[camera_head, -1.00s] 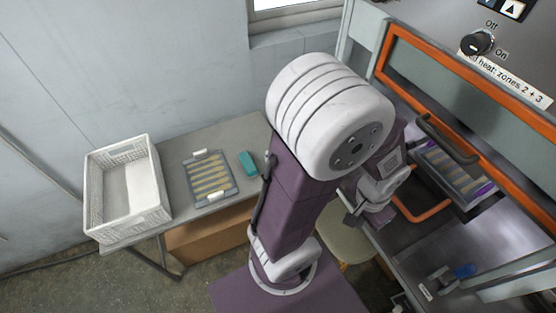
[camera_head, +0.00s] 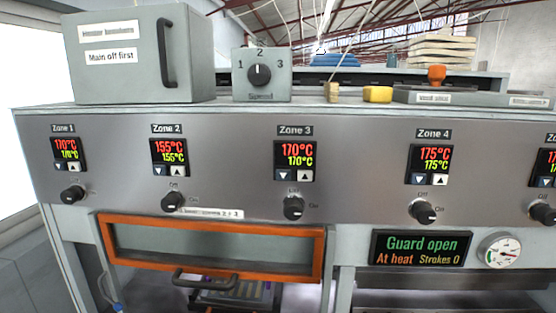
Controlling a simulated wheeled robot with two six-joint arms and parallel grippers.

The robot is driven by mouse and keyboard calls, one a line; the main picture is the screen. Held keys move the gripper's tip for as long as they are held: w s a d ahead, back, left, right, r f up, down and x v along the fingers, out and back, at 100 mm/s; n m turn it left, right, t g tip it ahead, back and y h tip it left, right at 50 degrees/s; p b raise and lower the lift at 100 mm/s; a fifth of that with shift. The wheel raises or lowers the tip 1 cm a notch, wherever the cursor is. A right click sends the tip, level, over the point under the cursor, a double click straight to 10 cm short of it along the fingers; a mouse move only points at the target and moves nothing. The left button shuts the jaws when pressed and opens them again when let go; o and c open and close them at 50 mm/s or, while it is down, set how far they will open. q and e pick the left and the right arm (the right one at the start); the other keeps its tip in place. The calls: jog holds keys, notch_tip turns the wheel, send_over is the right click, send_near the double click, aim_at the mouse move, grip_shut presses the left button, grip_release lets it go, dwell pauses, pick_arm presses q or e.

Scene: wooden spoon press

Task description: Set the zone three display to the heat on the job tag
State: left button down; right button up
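The zone three display (camera_head: 295,155) is in the middle of the grey control panel. It reads 170°C in red above 170°C in green. A down button (camera_head: 283,176) and an up button (camera_head: 307,176) sit under its digits. The zone three knob (camera_head: 293,208) is below it, between Off and On marks. No job tag can be made out in this view. Neither of my grippers shows.
Zone 1 (camera_head: 67,152) reads 170°C over about 170, zone 2 (camera_head: 169,152) 155°C, zone 4 (camera_head: 429,160) 175°C. A status screen (camera_head: 421,247) reads "Guard open, At heat, Strokes 0". An orange-framed guard (camera_head: 215,250) is below. A speed dial box (camera_head: 261,75) stands on top.

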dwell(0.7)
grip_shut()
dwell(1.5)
